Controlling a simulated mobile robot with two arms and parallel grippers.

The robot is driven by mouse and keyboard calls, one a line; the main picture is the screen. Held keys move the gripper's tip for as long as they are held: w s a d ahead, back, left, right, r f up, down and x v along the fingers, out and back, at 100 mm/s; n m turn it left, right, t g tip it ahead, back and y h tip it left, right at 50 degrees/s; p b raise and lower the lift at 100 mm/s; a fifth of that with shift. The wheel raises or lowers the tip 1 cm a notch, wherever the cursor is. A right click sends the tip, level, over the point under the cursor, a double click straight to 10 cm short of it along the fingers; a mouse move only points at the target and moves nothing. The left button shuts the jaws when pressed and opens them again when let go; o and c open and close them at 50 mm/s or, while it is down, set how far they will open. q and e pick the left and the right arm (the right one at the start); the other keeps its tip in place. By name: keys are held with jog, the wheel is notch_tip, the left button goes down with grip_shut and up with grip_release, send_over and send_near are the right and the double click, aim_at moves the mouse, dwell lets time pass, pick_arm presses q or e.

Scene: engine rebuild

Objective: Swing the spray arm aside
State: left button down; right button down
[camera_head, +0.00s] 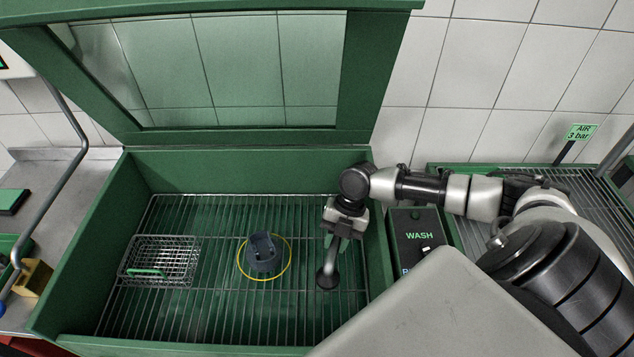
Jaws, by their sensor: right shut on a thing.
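My right gripper (341,234) reaches in from the right over the open green wash tank (250,170), near its right wall. It points down and is shut on the spray arm (328,270), a grey bar with a dark round end. The gripper hides the upper part of the bar, so I cannot see where it is mounted. The round end hangs over the right part of the wire rack (220,300). My left gripper is not in view.
A dark grey part (263,252) stands inside a yellow ring (290,262) on the rack. A wire basket (160,258) sits at the rack's left. The tank's windowed lid (355,70) is raised. A WASH panel (419,237) stands right of the tank.

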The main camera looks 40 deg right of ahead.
jog(key=shift+s+d+n+g, duration=0.3)
jog(key=shift+s+d+n, duration=0.4)
jog(key=shift+s+d, duration=0.35)
jog(key=c, duration=0.9)
grip_release()
jog(key=shift+b+v, duration=1.15)
jog(key=shift+v, duration=4.3)
jog(key=shift+a, duration=0.1)
